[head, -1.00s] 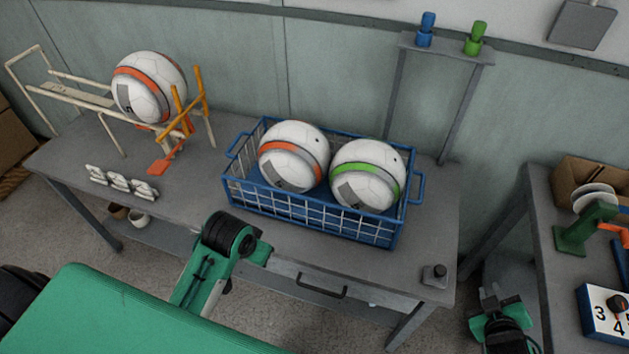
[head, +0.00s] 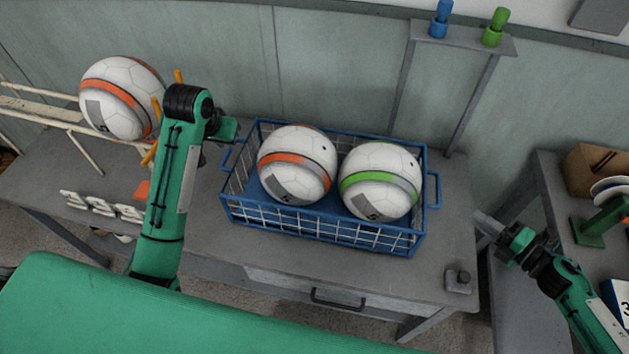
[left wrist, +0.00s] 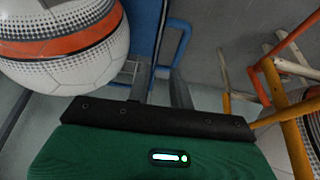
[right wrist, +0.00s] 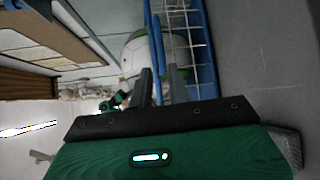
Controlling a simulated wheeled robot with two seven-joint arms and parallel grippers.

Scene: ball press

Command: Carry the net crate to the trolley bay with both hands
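The blue net crate (head: 330,226) stands on the grey bench, holding an orange-striped ball (head: 297,165) and a green-striped ball (head: 380,181). My left gripper (head: 232,136) is by the crate's left handle; the left wrist view shows its fingers (left wrist: 157,72) apart and empty, with the blue handle (left wrist: 181,35) just beyond them. My right gripper (head: 484,222) is right of the crate, short of the right handle (head: 436,190). In the right wrist view its fingers (right wrist: 159,72) are apart, with the blue handle bar (right wrist: 156,40) ahead between them. I cannot make out a trolley bay.
Another orange-striped ball (head: 122,97) rests on a rail rack at the left, beside my left arm. A post frame (head: 465,44) with blue and green pegs stands behind the crate. A small dark block (head: 459,281) sits at the bench's front right. A second table is at the right.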

